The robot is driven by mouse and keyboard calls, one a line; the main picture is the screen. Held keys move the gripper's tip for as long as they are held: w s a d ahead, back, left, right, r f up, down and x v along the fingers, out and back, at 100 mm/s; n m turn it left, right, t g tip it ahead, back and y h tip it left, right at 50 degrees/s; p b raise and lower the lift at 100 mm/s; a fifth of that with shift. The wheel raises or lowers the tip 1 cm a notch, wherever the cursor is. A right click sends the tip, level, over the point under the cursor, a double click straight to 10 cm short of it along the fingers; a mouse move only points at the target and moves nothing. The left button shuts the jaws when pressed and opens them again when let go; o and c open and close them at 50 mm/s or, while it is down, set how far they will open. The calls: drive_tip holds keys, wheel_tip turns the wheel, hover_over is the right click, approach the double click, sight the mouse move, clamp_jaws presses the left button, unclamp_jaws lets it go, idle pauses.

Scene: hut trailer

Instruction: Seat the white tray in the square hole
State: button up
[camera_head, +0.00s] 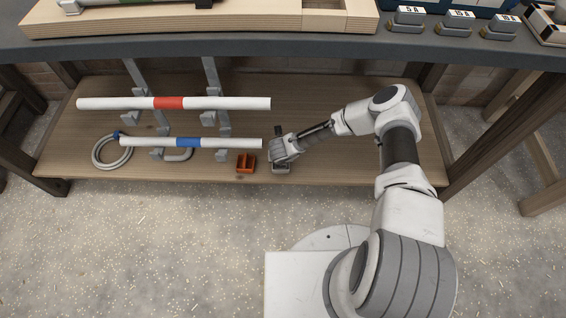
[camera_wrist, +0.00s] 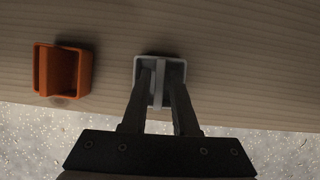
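The white tray (camera_wrist: 139,71), light grey in the shade, is an open box with a thin middle divider and lies on the lower wooden shelf near its front edge. It also shows in the head view (camera_head: 281,170), partly covered by my gripper. My gripper (camera_wrist: 160,75) points down into the tray, with one finger on each side of the divider. Whether the fingers press on the divider or stand just clear of it, I cannot tell. In the head view my gripper (camera_head: 280,160) hides most of the tray. I cannot make out the square hole clearly.
An orange tray (camera_head: 245,163) lies just left of the white tray; the wrist view shows it too (camera_wrist: 84,72). Two white pipes, with red (camera_head: 169,103) and blue (camera_head: 189,142) bands, rest on brackets further left. The bench top (camera_head: 250,46) overhangs the shelf; a wooden board (camera_head: 200,20) lies on it.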

clamp_jaws()
drive_tip(key=shift+r, duration=0.15)
idle(0.4)
